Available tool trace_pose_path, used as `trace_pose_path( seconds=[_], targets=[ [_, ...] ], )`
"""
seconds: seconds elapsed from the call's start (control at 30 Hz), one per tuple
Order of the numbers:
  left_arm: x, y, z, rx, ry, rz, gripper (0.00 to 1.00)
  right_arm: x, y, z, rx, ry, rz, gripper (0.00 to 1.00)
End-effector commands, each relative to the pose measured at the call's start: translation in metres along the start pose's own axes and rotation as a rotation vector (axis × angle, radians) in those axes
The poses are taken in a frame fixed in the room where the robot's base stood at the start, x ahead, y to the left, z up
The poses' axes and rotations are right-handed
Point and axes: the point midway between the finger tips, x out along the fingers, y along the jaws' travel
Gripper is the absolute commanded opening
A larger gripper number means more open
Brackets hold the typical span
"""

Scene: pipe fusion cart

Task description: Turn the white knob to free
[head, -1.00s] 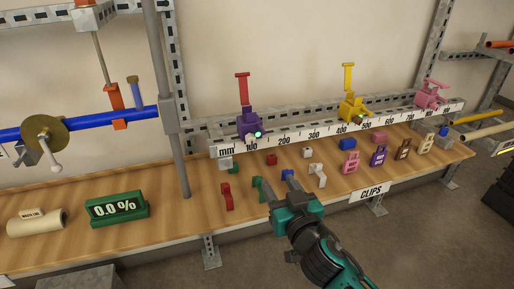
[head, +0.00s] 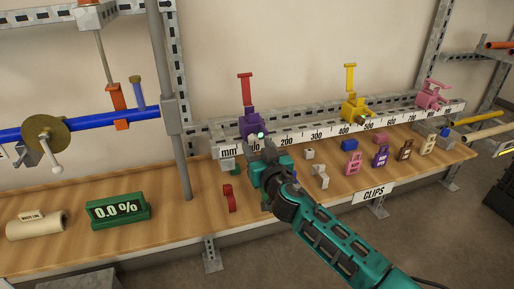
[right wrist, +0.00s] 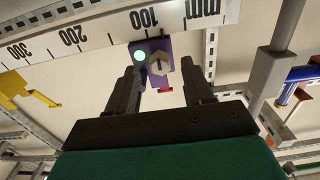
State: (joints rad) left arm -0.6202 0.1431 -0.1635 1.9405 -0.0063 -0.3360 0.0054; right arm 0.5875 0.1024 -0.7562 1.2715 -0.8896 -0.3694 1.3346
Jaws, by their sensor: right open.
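The white knob (right wrist: 158,65) is on the front of a purple clamp (right wrist: 172,50), beside a lit green lamp (right wrist: 140,56), in the right wrist view. In the head view the purple clamp (head: 249,122) stands at the left end of the ruler rail; its knob is hidden by my gripper. My right gripper (head: 262,148) is open just in front of the purple clamp. In the right wrist view its fingers (right wrist: 162,77) stand apart, with the knob showing between their tips; whether they touch it I cannot tell. My left gripper is not in view.
The ruler rail (head: 330,130) also carries a yellow clamp (head: 355,107) and a pink clamp (head: 432,97). Below, several coloured clips lie on the wooden shelf (head: 170,210). A grey post (head: 172,120) stands left of the purple clamp. A green 0.0 % display (head: 118,209) is further left.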

Motion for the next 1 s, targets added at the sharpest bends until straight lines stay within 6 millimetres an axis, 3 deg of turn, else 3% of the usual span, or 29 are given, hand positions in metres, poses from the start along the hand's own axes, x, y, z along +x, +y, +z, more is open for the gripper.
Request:
trace_pose_path(
  seconds=[0.2, 0.5, 1.0],
  targets=[
    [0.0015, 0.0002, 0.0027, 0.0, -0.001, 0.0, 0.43, 0.0117, -0.0001, 0.0, -0.001, 0.0, 0.0, 0.51],
    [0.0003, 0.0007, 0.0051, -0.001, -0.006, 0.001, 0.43, 0.0126, -0.0001, -0.0002, -0.001, 0.0, 0.0, 0.51],
    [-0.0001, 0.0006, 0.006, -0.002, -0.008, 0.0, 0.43, 0.0124, 0.0001, 0.0001, -0.001, -0.001, 0.0, 0.03]
  ],
)
